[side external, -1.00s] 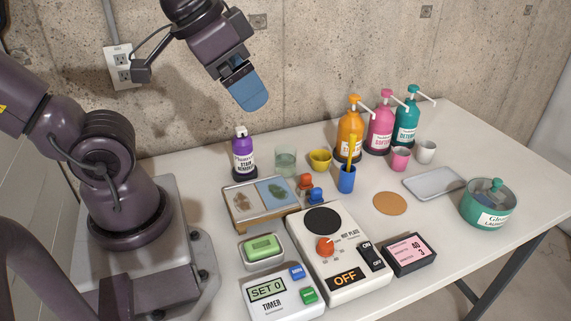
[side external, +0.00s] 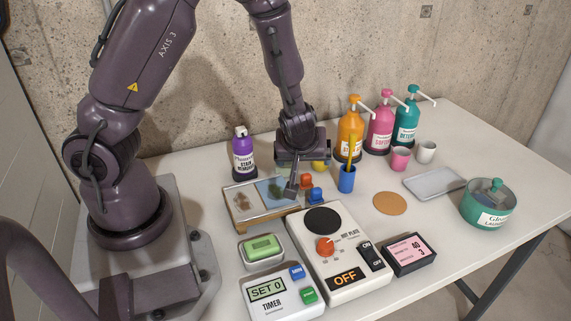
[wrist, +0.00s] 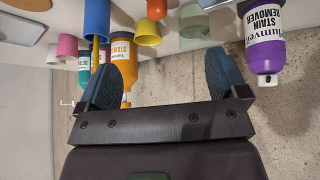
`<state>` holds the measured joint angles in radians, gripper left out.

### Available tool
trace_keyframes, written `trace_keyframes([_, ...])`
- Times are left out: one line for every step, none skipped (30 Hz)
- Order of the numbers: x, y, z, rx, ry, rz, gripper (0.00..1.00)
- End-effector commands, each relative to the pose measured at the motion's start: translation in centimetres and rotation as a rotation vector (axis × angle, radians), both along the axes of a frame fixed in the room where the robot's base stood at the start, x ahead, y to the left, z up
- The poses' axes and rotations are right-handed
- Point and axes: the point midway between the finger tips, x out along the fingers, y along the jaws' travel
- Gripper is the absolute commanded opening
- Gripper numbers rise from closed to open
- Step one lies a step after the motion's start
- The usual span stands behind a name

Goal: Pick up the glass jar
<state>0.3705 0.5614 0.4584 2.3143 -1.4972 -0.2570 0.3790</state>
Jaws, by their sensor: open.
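The glass jar, clear with a greenish tint, shows in the wrist view (wrist: 194,22) near the top edge, just beyond my fingertips and closer to the right finger. In the side view my gripper (side external: 298,172) is low over the table and hides most of the jar. My gripper also shows in the wrist view (wrist: 163,75), with its two blue-padded fingers wide apart and nothing held between them. Whether a finger touches the jar cannot be told.
A yellow cup (side external: 319,167) sits close to the right of my gripper. A purple stain remover bottle (side external: 243,153) stands to its left. Pump bottles (side external: 380,130) stand behind right.

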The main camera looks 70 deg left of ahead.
Motion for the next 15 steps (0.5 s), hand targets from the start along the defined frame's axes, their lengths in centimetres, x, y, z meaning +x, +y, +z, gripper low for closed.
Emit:
trace_keyframes([-0.4,1.6,0.3,0.067,-0.003,0.076,0.92])
trace_keyframes([-0.6,2.4,0.7,0.101,-0.009,0.113,0.92])
trace_keyframes([-0.9,3.0,1.3,0.134,-0.014,0.153,0.92])
trace_keyframes([-1.1,3.3,1.5,0.155,-0.013,0.173,0.92])
trace_keyframes([-1.3,3.6,1.7,0.174,-0.01,0.187,0.92])
trace_keyframes([-1.5,3.9,1.8,0.194,-0.004,0.198,0.92])
trace_keyframes([-1.6,4.1,1.9,0.205,0.002,0.198,0.92])
trace_keyframes([-1.6,4.3,1.8,0.214,0.005,0.196,0.92])
trace_keyframes([-1.5,4.6,1.6,0.221,0.01,0.192,0.92])
trace_keyframes([-1.5,4.9,1.3,0.221,0.012,0.189,0.92])
trace_keyframes([-1.4,5.2,1.0,0.222,0.012,0.189,0.92])
trace_keyframes([-1.3,5.7,0.5,0.221,0.013,0.189,0.92])
trace_keyframes([-1.2,6.1,0.1,0.221,0.014,0.19,0.92])
trace_keyframes([-1.1,6.5,-0.4,0.221,0.013,0.189,0.92])
trace_keyframes([-0.9,7.0,-0.9,0.22,0.013,0.19,0.92])
